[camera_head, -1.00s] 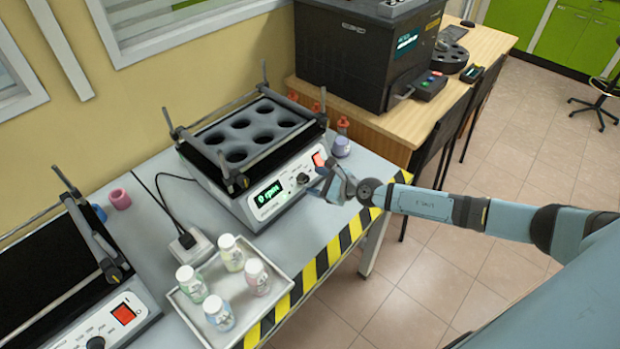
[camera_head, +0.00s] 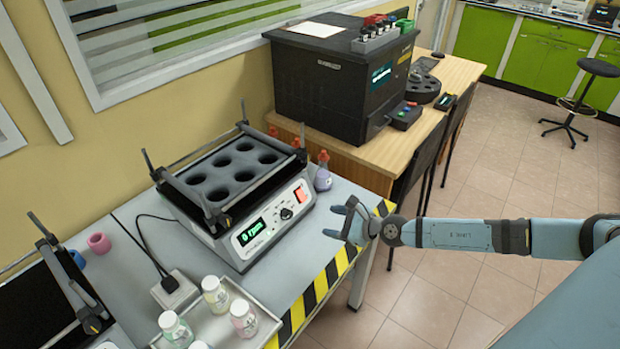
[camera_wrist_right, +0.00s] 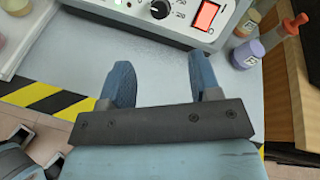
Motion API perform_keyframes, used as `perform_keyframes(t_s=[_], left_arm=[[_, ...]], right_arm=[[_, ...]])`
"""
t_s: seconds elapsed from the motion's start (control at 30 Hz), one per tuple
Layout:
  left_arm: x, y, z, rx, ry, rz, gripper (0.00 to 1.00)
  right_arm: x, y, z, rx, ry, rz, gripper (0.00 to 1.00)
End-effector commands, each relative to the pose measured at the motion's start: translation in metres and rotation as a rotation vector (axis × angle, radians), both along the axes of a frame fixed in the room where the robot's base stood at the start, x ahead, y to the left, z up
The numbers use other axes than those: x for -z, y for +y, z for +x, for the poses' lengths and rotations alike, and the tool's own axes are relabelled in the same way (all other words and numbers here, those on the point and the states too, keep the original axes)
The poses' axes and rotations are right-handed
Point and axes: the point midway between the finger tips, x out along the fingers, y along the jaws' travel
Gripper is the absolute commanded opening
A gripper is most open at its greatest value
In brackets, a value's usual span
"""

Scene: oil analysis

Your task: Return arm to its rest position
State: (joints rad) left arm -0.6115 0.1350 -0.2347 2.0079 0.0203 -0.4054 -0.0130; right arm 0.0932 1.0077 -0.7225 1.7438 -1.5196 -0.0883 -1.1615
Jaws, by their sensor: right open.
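My right arm comes in from the right in the head view. Its gripper (camera_head: 337,220) is open and empty, just beyond the front right corner of the shaker (camera_head: 262,222). In the right wrist view the two blue fingers (camera_wrist_right: 162,85) stand apart with only bare grey table between them. The shaker's front panel, with its knob and red switch, shows just ahead of the fingers in that view. Its display reads 0 rpm in the head view.
A tray (camera_head: 262,312) of white-capped bottles (camera_head: 215,293) stands at the front of the table (camera_head: 325,245). Small bottles (camera_head: 322,172) stand right of the shaker. A large black machine (camera_head: 330,85) sits on the wooden desk (camera_head: 355,166). Open floor lies to the right.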

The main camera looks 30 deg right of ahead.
Motion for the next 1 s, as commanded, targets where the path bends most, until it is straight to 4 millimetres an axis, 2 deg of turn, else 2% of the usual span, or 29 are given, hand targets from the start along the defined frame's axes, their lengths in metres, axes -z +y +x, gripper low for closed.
perform_keyframes(t_s=[0.23,0.37,0.47,0.6,0.8,0.9,0.93,1.0], left_arm=[[-0.002,0.000,0.000,0.000,-0.002,-0.001,0.63],[-0.015,0.000,0.000,0.000,-0.003,0.001,0.63],[-0.032,0.001,0.000,0.000,-0.007,0.002,0.63],[-0.057,0.002,0.001,-0.001,-0.014,0.005,0.63],[-0.085,0.005,-0.001,-0.003,-0.014,0.014,0.63],[-0.094,0.006,-0.002,-0.003,-0.012,0.017,0.63],[-0.095,0.006,-0.002,-0.003,-0.011,0.019,0.63],[-0.098,0.006,-0.003,-0.002,-0.011,0.020,0.63]], right_arm=[[0.000,0.005,-0.002,0.009,0.012,0.030,0.57],[-0.002,0.036,-0.016,0.102,0.118,0.286,0.57],[-0.006,0.076,-0.038,0.261,0.292,0.684,0.57],[-0.012,0.123,-0.078,0.571,0.598,1.359,0.57],[-0.017,0.160,-0.144,1.068,0.972,2.278,0.57],[-0.018,0.170,-0.173,1.280,1.082,2.647,0.57],[-0.019,0.173,-0.180,-1.253,-1.038,-2.574,0.57],[-0.020,0.177,-0.194,-1.185,-0.944,-2.410,0.57]])
